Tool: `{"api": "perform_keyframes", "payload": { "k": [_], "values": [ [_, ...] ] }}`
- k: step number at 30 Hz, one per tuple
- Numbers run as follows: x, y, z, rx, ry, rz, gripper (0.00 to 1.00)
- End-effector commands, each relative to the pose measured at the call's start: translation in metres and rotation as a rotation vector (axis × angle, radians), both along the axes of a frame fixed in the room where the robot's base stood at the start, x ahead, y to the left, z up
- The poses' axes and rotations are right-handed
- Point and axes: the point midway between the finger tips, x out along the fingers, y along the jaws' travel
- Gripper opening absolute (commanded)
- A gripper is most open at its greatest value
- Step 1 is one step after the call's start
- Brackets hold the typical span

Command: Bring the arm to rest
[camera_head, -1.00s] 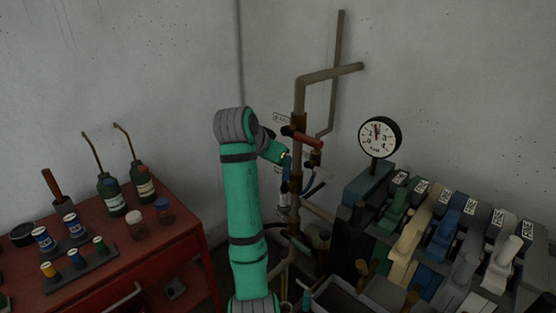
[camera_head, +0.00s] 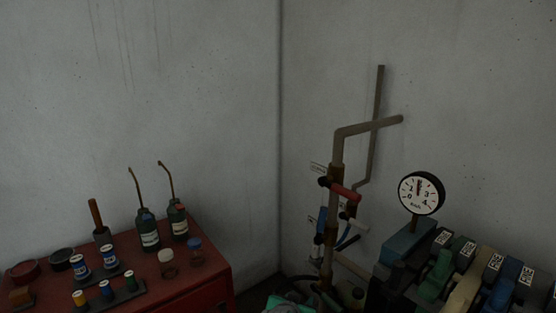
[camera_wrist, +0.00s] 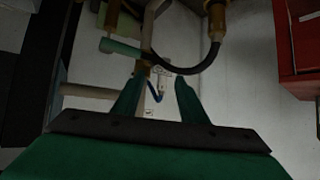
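My gripper (camera_wrist: 160,88) shows in the wrist view, with its two green fingers spread apart and nothing between them. Beyond the fingers are pipes, a dark curved hose (camera_wrist: 185,70) and a pale wall. In the head view only a small green piece of my arm (camera_head: 288,303) shows at the bottom edge; the gripper itself is hidden or out of frame there.
Pipework with a red-handled valve (camera_head: 343,190) and a blue-handled valve (camera_head: 320,225) stands by the corner. A round gauge (camera_head: 421,193) rises at right above coloured blocks (camera_head: 465,280). A red cabinet (camera_head: 215,285) with bottles and small jars stands at left.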

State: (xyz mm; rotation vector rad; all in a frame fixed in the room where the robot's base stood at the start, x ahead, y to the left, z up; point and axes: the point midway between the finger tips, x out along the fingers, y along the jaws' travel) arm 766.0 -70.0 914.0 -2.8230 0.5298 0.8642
Motion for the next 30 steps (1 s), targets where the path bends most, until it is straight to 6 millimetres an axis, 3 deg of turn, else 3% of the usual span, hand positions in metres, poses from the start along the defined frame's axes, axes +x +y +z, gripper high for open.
{"api": "perform_keyframes", "payload": {
  "k": [1, 6, 15, 22, 30],
  "values": [
    [-0.013, 0.003, -0.02, -0.005, 0.001, 0.018, 0.39],
    [-0.052, 0.012, -0.067, -0.025, -0.022, 0.08, 0.39],
    [-0.134, 0.03, -0.128, -0.049, -0.071, 0.177, 0.39],
    [-0.205, 0.043, -0.156, -0.061, -0.11, 0.239, 0.39],
    [-0.293, 0.055, -0.165, -0.068, -0.163, 0.297, 0.39]
  ]
}}
